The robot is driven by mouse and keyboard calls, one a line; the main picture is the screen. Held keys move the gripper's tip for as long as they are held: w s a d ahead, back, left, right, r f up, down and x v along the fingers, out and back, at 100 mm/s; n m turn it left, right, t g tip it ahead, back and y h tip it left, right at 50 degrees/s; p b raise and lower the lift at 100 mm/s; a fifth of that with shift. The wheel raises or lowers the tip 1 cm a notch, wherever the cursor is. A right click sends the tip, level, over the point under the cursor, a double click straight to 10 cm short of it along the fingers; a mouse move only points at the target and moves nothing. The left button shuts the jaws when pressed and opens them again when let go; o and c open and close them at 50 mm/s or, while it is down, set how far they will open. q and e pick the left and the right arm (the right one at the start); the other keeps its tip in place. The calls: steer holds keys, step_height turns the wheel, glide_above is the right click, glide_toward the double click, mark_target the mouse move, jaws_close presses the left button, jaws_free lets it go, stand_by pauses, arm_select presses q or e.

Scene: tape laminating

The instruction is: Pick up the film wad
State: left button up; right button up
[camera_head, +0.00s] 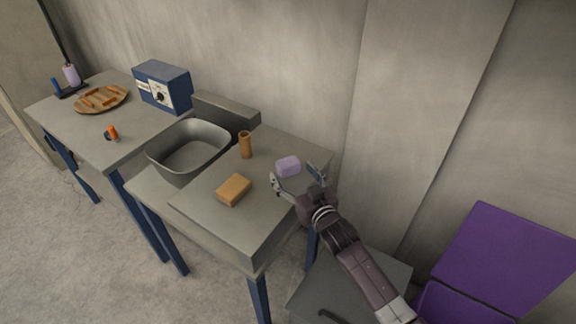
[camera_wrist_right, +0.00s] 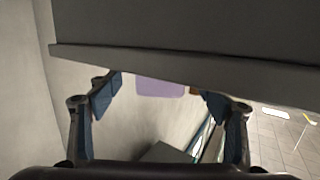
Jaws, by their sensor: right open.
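The film wad is most likely the small lavender lump (camera_head: 288,166), which lies on the grey worktop near its right edge. In the right wrist view a lavender patch (camera_wrist_right: 162,89) shows between my fingers, partly cut off by a dark slab edge. My right gripper (camera_head: 295,176) is open at the right side of the worktop, its two fingers spread on either side of the lump. Whether a finger touches it I cannot tell. My left gripper is not in view.
On the same worktop (camera_head: 245,225) stand a brown cylinder (camera_head: 245,145) and a tan block (camera_head: 234,190), left of the lump. A grey basin (camera_head: 165,166) sits further left. A blue box (camera_head: 163,87) and a round wooden tray (camera_head: 80,108) stand on the left table.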

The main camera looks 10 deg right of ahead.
mark_target(291, 172)
steer(key=x, duration=0.2)
steer(key=shift+w+a, duration=0.15)
steer(key=shift+w, duration=0.55)
steer(key=c, duration=0.9)
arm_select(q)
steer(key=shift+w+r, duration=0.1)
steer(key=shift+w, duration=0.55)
